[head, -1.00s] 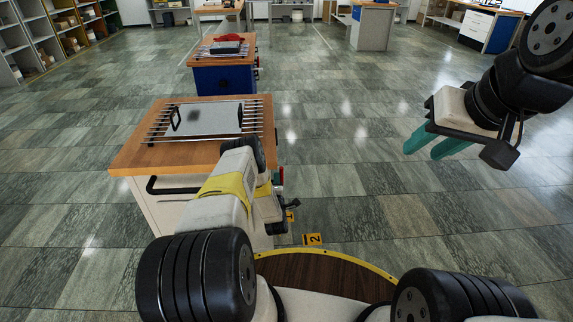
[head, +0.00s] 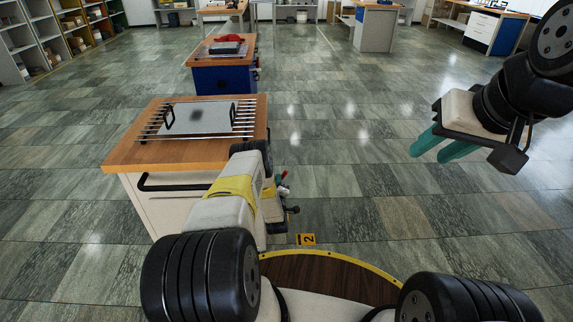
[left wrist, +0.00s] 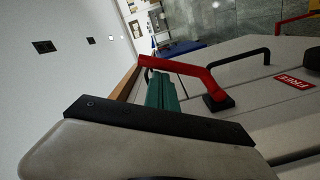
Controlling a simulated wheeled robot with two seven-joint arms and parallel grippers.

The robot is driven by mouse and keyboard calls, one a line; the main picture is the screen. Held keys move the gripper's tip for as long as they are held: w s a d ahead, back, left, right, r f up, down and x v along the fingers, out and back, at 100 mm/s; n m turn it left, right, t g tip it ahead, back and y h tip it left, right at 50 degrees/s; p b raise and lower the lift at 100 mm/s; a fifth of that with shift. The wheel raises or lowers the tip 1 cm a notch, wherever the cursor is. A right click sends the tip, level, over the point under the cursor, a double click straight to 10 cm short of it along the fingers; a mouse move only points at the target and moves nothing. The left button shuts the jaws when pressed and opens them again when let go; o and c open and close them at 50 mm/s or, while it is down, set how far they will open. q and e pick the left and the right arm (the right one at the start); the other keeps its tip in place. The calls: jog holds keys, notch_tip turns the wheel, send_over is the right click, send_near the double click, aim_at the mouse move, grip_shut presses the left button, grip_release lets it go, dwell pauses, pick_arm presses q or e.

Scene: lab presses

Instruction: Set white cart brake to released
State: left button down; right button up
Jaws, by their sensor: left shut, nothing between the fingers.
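The white cart (head: 161,208) with a wooden top stands left of centre in the head view. Its red brake lever (left wrist: 185,69) is bent and pivots on a black mount on the cart's side panel. A small red part also shows at the cart's right side in the head view (head: 284,175). My left gripper (left wrist: 162,90) is shut and empty, its teal fingers close beside the lever's free end; I cannot tell whether they touch. A red FREE label (left wrist: 294,83) is on the panel. My right gripper (head: 441,147) is open and empty above the floor.
A rack with a grey plate (head: 202,118) lies on the cart top. A black handle (left wrist: 240,58) sticks out from the panel beyond the lever. A blue cart (head: 222,80) stands behind. A yellow floor marker (head: 306,239) lies nearby. The floor to the right is clear.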

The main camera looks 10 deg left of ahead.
pick_arm(q)
jog(key=w+d+f+m, duration=0.1)
jog(key=d+f+m, duration=0.3)
jog(key=m, duration=0.3)
jog(key=shift+f, duration=0.6)
jog(key=shift+s, duration=0.1)
